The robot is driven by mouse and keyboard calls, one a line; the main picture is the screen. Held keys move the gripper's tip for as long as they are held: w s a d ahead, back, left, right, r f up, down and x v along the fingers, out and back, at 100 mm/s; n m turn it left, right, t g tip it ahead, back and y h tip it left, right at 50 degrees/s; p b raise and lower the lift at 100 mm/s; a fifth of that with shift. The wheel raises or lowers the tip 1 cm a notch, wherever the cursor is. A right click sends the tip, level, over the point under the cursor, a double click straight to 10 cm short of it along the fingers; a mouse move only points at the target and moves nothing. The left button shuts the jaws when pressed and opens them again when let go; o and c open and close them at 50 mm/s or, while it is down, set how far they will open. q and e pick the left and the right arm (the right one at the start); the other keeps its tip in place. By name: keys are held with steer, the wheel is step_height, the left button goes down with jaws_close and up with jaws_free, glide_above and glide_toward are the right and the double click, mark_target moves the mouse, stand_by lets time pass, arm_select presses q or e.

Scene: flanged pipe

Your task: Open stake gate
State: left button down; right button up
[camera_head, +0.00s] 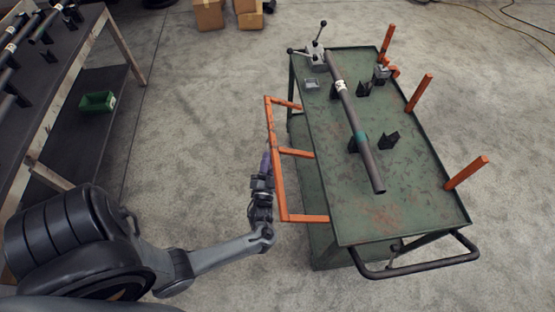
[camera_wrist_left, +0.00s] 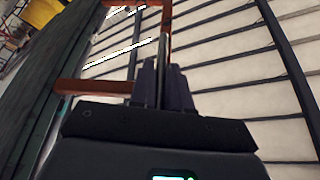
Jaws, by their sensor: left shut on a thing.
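The orange stake gate (camera_head: 277,175) is a frame of bars on the left side of the green cart (camera_head: 345,205). It is swung down and sticks out to the left from the cart's edge. My left gripper (camera_head: 266,165) is shut on the gate's long outer bar, at about its middle. In the left wrist view, the gripper fingers (camera_wrist_left: 162,85) close around the bar, and an orange crossbar (camera_wrist_left: 95,87) runs to the left. My right gripper does not show.
A dark pipe (camera_head: 355,125) lies on the cart top in black supports, with a clamp at the far end. Orange stakes (camera_head: 467,172) stand upright on the cart's right edge. A dark workbench (camera_head: 45,60) with a green bin (camera_head: 97,102) is at left. Floor between is clear.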

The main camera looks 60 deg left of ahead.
arm_select(q)
steer(key=shift+r, duration=0.15)
steer(key=c, duration=1.2)
jaws_free()
steer(key=shift+o, duration=0.2)
steer(key=v, duration=1)
steer(key=shift+s+d, duration=0.3)
